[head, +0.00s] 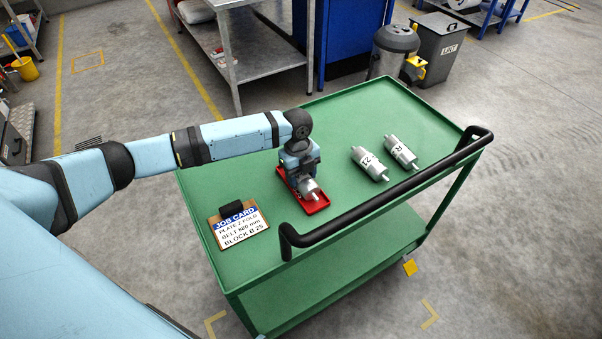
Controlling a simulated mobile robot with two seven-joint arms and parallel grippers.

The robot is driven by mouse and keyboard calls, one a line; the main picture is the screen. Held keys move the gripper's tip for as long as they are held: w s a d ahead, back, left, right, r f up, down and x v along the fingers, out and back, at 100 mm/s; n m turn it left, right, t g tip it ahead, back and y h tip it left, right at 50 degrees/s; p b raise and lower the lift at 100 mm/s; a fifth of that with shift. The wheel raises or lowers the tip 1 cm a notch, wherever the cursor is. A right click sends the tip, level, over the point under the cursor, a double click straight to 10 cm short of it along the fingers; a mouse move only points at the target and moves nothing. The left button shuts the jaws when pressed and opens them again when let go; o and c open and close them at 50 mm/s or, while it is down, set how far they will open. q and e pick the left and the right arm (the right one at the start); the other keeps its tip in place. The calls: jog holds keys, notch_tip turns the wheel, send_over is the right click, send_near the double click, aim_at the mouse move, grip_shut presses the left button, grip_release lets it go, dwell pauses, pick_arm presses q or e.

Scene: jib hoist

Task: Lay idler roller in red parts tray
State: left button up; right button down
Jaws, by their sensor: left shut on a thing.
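The red parts tray (318,208) lies on the green cart top near its front edge. My left gripper (304,178) points down over the tray and is shut on a silver idler roller (308,188). One end of the roller with its shaft stub sticks out toward the front, over or in the tray; I cannot tell whether it touches the tray floor. The gripper hides the rest of the roller and much of the tray. My right gripper is not in view.
Two more silver rollers, a marked one (370,164) and another (401,152), lie to the right on the green cart (330,120). A job card clipboard (238,224) lies left of the tray. A black handle (390,196) runs along the cart's near right edge.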

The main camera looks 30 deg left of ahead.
pick_arm(q)
jog(key=shift+f, duration=0.2)
jog(key=o, duration=1.3)
jog(key=shift+o, duration=0.3)
notch_tip(320, 180, up, 3)
jog(key=p, duration=0.2)
jog(key=shift+f+p, duration=0.15)
jog(key=shift+p, duration=0.2)
notch_tip(320, 180, up, 2)
jog(key=shift+p, duration=1.05)
notch_tip(320, 180, up, 2)
jog(key=shift+r+p, duration=0.25)
jog(key=shift+p, duration=1)
jog(key=shift+f, duration=0.1)
